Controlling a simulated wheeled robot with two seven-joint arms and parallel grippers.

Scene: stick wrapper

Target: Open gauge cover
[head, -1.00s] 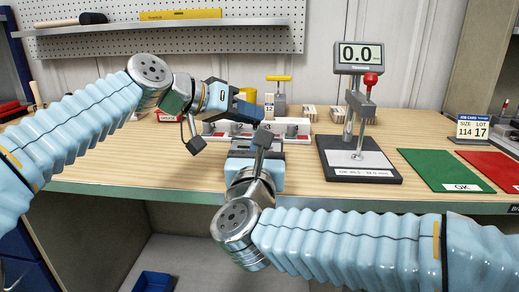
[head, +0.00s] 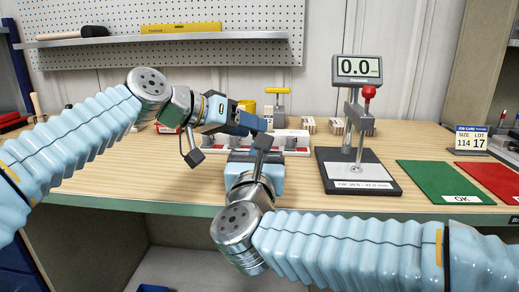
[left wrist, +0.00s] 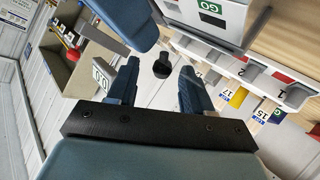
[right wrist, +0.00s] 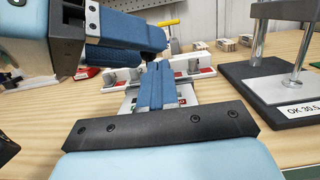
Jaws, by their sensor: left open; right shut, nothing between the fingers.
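My left gripper (head: 262,123) comes in from the left above the bench. Its two fingers are open in the left wrist view (left wrist: 158,88). A small black knob (left wrist: 162,66) shows between and just beyond those fingers; I cannot tell whether they touch it. A white block with a green GO label (left wrist: 215,15) is at the top of that view. My right gripper (right wrist: 163,86) is shut and empty, low in front of a pale plate with a green label, partly hidden by the fingers. I cannot make out the cover's edges.
A gauge stand with a 0.0 display (head: 358,68) and red knob stands at right on a black base. Green (head: 440,180) and red mats lie farther right. A white rack with red labels (head: 295,140) is behind the grippers. My grippers are close together.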

